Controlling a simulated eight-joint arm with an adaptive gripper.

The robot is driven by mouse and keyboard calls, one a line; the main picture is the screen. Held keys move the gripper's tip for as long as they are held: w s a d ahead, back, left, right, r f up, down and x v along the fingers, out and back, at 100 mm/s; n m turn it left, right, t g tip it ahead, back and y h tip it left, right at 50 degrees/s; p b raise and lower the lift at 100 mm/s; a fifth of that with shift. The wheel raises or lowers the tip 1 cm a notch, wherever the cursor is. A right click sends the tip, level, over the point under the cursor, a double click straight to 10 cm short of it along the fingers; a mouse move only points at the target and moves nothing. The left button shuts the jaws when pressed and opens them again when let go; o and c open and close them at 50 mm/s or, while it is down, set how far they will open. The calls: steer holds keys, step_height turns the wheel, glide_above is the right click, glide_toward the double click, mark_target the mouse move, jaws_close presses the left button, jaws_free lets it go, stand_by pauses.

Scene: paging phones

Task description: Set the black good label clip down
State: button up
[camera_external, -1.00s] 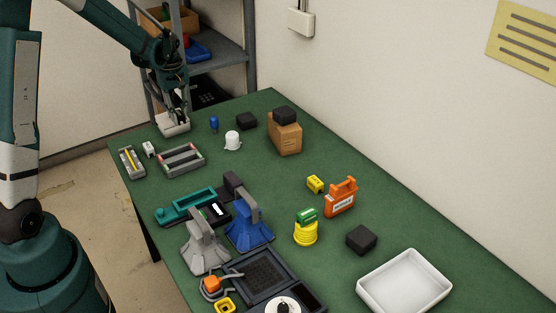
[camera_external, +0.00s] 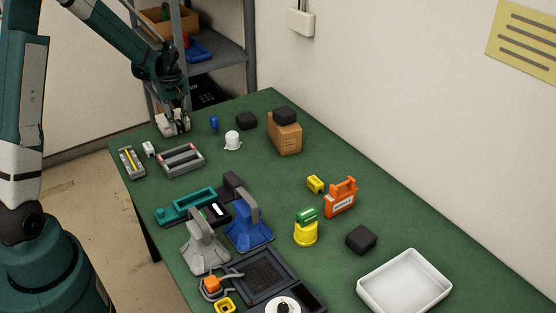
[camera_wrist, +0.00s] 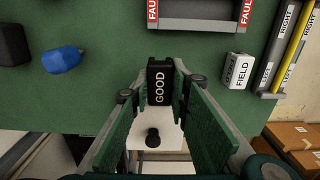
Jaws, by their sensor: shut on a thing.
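The black clip with GOOD in white letters (camera_wrist: 160,84) sits between the fingertips of my gripper (camera_wrist: 160,92) in the wrist view. My gripper is shut on it. A white block or tray with a small black knob (camera_wrist: 168,130) shows behind the clip, between the fingers. In the external view my gripper (camera_external: 174,122) is low over this white piece (camera_external: 166,131) at the far left edge of the green table. The clip cannot be made out there. Whether it touches the table or the white piece is unclear.
A grey-red rack with FAULT labels (camera_external: 181,161), a white FIELD block (camera_external: 149,149) and a yellow-striped tray (camera_external: 132,163) lie nearby. Green table (camera_external: 285,185) is bare toward the middle.

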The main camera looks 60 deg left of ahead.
mark_target(181, 142)
steer(key=shift+f, duration=0.75)
steer(key=shift+f+b, duration=0.3)
steer(key=shift+f, duration=1.6)
steer(key=shift+f, duration=0.15)
steer(key=o, duration=0.8)
steer(key=shift+c, duration=0.2)
steer(key=shift+r, duration=0.2)
step_height(181, 142, up, 12)
steer(key=shift+p, duration=0.75)
